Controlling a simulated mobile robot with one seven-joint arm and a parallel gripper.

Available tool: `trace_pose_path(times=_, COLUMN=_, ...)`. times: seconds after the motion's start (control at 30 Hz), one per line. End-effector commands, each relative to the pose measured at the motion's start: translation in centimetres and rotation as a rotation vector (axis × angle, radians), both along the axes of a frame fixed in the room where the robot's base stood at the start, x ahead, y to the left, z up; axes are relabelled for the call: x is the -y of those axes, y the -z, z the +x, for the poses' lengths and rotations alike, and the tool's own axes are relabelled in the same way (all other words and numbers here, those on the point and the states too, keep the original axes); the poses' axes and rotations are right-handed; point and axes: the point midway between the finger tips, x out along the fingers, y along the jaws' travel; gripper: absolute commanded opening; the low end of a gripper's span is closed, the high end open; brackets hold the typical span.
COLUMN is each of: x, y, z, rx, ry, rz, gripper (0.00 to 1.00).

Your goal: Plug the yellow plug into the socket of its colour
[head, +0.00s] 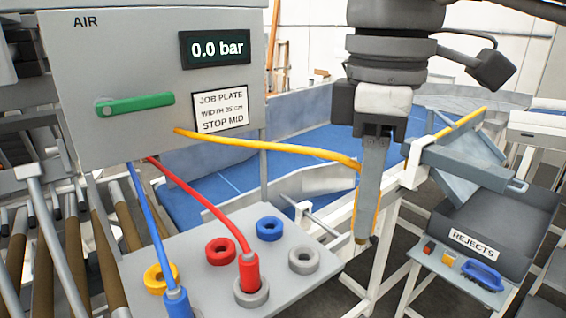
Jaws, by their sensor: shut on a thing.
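My gripper (364,232) points down at the centre right, shut on the yellow plug. A yellow hose (270,147) runs from the grey air box to the fingers, and thin yellow edges (378,212) show beside them. The fingers hide most of the plug. The yellow socket ring (152,279) lies on the grey socket panel at lower left, well left of and apart from my gripper. The blue plug (177,303) stands just in front of that ring and partly covers its right side.
The panel (195,222) also carries a red ring (220,251), a blue ring (270,228) and an empty grey ring (303,260). The red plug (249,271) stands in another grey ring. The air box (140,60) reads 0.0 bar. A rejects bin (497,222) stands right.

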Motion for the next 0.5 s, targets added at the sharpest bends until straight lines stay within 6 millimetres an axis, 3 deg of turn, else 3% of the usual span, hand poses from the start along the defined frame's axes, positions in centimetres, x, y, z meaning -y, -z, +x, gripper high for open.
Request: trace_pose_path(times=0.5, x=-3.5, y=0.6, z=0.6, rx=0.0, ry=-0.002, rz=0.0, gripper=0.0)
